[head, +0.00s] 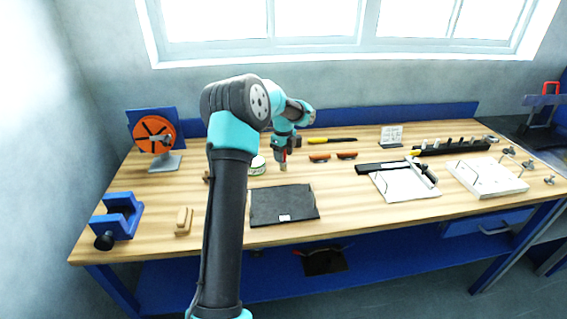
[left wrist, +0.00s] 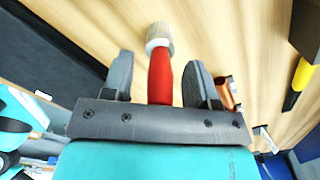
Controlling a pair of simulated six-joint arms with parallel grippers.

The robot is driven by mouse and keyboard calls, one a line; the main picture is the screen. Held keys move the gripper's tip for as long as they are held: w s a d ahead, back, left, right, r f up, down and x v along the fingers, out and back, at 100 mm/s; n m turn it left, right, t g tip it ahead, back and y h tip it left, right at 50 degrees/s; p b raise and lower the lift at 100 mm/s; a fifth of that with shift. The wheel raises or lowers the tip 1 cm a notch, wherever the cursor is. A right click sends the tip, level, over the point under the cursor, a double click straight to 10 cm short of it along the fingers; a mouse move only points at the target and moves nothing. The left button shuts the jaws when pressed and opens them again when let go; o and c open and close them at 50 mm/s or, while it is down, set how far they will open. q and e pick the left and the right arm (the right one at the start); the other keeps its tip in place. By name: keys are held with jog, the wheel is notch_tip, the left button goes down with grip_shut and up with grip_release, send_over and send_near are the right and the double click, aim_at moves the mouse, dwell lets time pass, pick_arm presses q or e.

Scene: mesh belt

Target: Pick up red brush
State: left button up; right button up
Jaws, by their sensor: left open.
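The red brush (left wrist: 160,78) has a red handle and a pale ribbed end, and in the left wrist view it lies between the two dark fingers of my left gripper (left wrist: 158,70). The fingers are open, with a gap on each side of the handle. The near end of the handle is hidden behind the gripper body. In the head view my left gripper (head: 284,148) points down over the middle of the workbench, and the brush (head: 283,166) shows just below it. My right gripper is not in view.
A black mat (head: 283,205) lies in front of the gripper on the wooden workbench (head: 345,210). A round tin (head: 257,166) stands to its left, and orange-handled tools (head: 319,157) lie to its right. A blue vise (head: 117,219) and a wooden brush (head: 184,221) are at the left.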

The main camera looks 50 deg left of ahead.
pick_arm(q)
jog(key=shift+c, duration=0.2)
dwell(0.3)
grip_shut()
dwell(0.4)
jog(key=shift+r, duration=1.75)
jog(key=s+d+r, duration=0.1)
jog(key=s+d, duration=0.9)
jog(key=d, duration=0.2)
jog(key=shift+s+r, duration=0.2)
jog(key=shift+s, duration=0.05)
